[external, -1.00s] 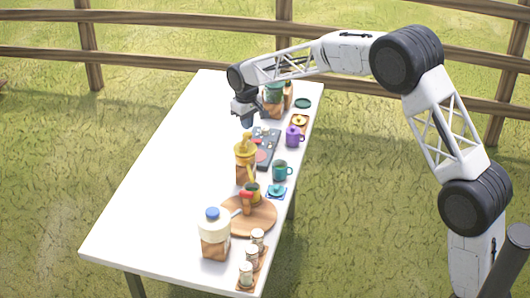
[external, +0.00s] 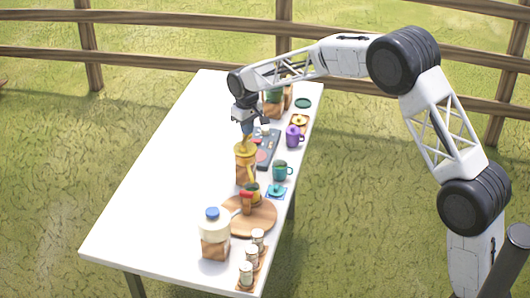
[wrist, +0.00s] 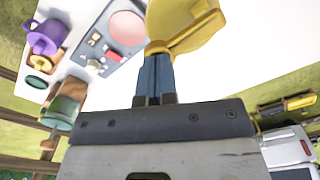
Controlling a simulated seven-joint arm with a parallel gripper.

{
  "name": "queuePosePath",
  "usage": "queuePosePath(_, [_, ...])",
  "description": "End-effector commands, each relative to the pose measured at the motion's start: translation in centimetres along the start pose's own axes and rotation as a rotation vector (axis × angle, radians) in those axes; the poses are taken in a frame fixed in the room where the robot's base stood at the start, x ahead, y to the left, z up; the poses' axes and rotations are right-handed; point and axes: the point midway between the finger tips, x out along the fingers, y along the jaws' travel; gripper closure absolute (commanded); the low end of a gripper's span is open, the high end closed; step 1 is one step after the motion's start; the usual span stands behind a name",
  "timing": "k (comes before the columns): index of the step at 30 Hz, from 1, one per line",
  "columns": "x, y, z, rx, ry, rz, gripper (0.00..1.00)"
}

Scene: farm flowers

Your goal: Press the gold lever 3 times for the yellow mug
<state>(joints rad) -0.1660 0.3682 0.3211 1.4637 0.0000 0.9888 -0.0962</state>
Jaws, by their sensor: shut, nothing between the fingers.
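A gold-topped dispenser (external: 245,172) with a wooden lower part stands near the middle of the table; its gold lever (external: 244,146) is at the top. In the wrist view its gold top (wrist: 192,22) fills the upper middle. My gripper (external: 247,136) points down at the lever with its blue fingers shut and empty. The fingertips (wrist: 157,50) meet the gold part in the picture; I cannot tell how hard they press.
A grey panel (external: 266,150) with small knobs lies behind the dispenser. A purple mug (external: 293,137) and a teal mug (external: 280,171) stand along the right edge. A round wooden board (external: 262,216), a blue-capped jar (external: 213,236) and small jars are nearer. The table's left side is clear.

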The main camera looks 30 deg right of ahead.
Motion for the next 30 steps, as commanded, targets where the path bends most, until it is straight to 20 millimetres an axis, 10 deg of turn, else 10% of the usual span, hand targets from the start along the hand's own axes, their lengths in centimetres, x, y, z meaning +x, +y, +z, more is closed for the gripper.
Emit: queuePosePath(30, [1.0,0.0,0.0,0.0,-0.001,0.0,1.0])
